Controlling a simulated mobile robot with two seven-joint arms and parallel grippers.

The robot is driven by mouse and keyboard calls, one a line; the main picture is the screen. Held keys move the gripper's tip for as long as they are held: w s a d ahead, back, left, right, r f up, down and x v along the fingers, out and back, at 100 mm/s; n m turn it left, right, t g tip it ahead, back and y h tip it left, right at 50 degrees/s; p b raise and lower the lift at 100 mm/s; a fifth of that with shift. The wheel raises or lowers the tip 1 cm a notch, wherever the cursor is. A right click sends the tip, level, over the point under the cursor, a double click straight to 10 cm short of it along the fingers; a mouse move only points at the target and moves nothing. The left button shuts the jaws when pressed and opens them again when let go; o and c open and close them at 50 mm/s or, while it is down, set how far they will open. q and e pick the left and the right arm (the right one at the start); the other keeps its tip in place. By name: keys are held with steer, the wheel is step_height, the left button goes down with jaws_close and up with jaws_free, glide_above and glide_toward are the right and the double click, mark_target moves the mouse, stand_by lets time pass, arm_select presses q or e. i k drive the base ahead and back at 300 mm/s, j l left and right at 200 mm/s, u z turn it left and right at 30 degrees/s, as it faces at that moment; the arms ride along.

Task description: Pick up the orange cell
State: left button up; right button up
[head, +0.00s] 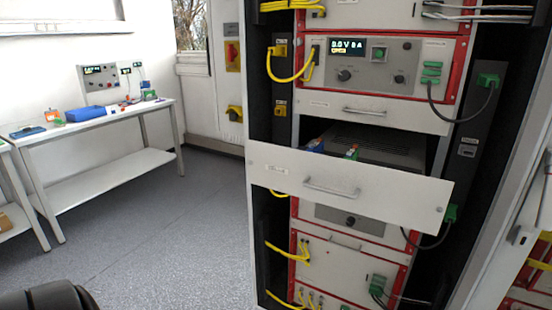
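I cannot single out the orange cell for certain. A small orange item (54,117) stands at the left end of the white bench (100,121), behind a blue flat object (27,132). In the pulled-out rack drawer (380,191), a blue item (315,145) and a green item (352,152) show just above the front panel. The panel hides the rest of the drawer's contents. Neither gripper shows. A dark rounded part at the bottom left looks like part of my own body.
The drawer front with its handle (335,188) juts out of the rack. Yellow cables (287,78) and dark cables with green plugs (488,80) hang at the rack's sides. A blue tray (85,113) sits on the bench. The grey floor (170,235) between bench and rack is clear.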

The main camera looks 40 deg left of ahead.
mark_target(50, 116)
steer(key=u, duration=2.8)
steer(key=z, duration=1.75)
steer(key=i+j+u, duration=0.75)
steer(key=i, duration=0.15)
steer(key=i+j+u, duration=0.3)
steer(key=i, duration=0.55)
steer(key=i+l+u, duration=0.25)
steer(key=i, duration=0.6)
steer(key=j, duration=0.1)
